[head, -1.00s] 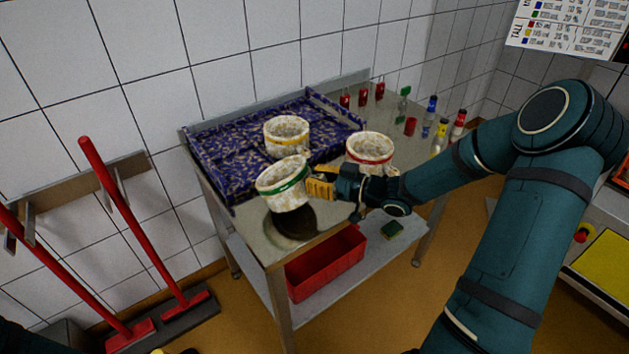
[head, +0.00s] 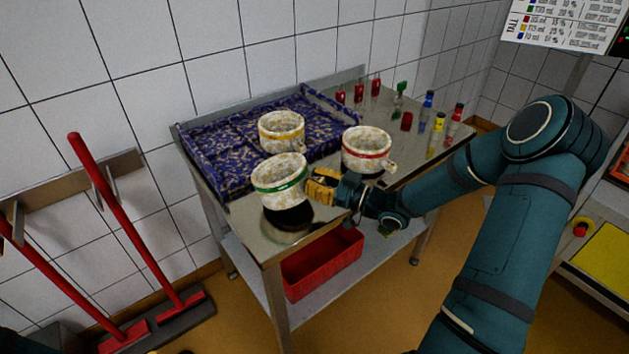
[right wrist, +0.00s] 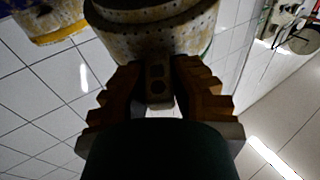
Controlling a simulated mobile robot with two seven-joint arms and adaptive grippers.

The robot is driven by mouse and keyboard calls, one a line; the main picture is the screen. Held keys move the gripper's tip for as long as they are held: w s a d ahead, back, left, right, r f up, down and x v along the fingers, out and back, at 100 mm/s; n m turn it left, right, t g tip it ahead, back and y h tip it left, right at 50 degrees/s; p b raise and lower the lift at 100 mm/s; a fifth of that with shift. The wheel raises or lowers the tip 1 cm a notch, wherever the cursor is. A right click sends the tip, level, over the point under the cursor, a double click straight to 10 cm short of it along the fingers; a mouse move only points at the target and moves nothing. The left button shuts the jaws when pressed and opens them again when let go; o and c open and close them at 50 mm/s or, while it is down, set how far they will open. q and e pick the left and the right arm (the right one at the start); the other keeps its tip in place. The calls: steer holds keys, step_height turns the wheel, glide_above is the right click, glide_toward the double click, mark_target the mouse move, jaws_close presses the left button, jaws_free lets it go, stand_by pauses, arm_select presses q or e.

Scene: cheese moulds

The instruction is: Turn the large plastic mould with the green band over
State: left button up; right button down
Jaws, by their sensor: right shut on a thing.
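The large white speckled mould with the green band (head: 280,182) hangs just above the front left part of the steel table, a little tilted. Its open rim faces up in the head view, and a dark shadow lies on the table below it. My right gripper (head: 316,187) is at its right side, shut on it. In the right wrist view my right gripper's fingers (right wrist: 158,85) close on a small block on the side of the mould (right wrist: 155,30). My left gripper is not in view.
A red-banded mould (head: 367,150) stands to the right. Several bottles and red items line the table's back right. A red bin (head: 322,268) is on the lower shelf.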

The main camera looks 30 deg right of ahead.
steer(key=c, duration=1)
jaws_free()
steer(key=shift+o, duration=0.2)
steer(key=shift+r+p+v, duration=0.1)
steer(key=shift+p+v, duration=0.45)
steer(key=shift+v, duration=1.2)
steer(key=shift+r+p+v, duration=0.15)
steer(key=shift+p+v, duration=0.4)
steer(key=shift+v, duration=1.2)
step_height(320, 180, up, 6)
steer(key=p, duration=0.5)
